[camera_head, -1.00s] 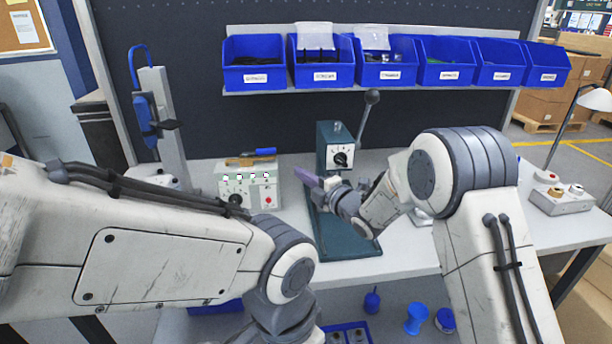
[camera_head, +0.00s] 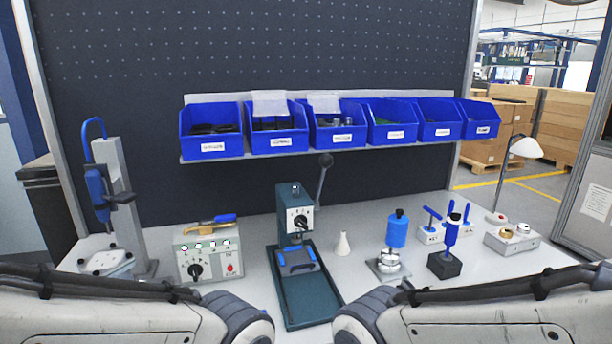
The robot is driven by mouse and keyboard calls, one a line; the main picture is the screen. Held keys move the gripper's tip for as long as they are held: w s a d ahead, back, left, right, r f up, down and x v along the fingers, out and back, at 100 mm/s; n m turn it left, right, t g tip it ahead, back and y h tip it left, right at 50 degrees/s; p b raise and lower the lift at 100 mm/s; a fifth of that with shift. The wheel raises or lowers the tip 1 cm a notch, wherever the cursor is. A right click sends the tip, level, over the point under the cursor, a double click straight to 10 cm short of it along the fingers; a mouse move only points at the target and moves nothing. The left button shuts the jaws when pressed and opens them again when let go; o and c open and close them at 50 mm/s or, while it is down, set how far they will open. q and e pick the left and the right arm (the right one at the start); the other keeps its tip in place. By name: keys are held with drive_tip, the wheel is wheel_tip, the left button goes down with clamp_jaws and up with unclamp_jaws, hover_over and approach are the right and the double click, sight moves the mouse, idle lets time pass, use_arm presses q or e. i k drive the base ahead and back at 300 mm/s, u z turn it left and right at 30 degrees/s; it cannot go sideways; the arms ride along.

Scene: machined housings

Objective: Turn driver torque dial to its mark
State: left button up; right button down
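A light control box (camera_head: 208,253) stands on the bench, left of the green press. On its front are a black dial (camera_head: 195,271) with a pointer line, a red button (camera_head: 230,267) and a row of small green-marked windows. The dial's mark is too small to read. A blue power driver (camera_head: 97,190) hangs on a grey stand (camera_head: 128,205) to its left. The press (camera_head: 295,212) carries another black dial (camera_head: 301,221) on a white plate. Both my arms come in at the bottom edge; both grippers are out of the picture.
A blue-grey piece (camera_head: 297,262) sits on the press base. A blue-handled tool (camera_head: 212,222) lies on the control box. A white cone bottle (camera_head: 342,244), blue-topped dispenser (camera_head: 396,232) and blue tools stand right. Blue bins (camera_head: 212,148) hang above. The bench front is partly hidden by my arms.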

sight(194, 270)
drive_tip(key=u, duration=0.65)
drive_tip(key=k, duration=0.6)
drive_tip(key=u, duration=0.4)
drive_tip(key=i, duration=1)
drive_tip(key=u, duration=0.5)
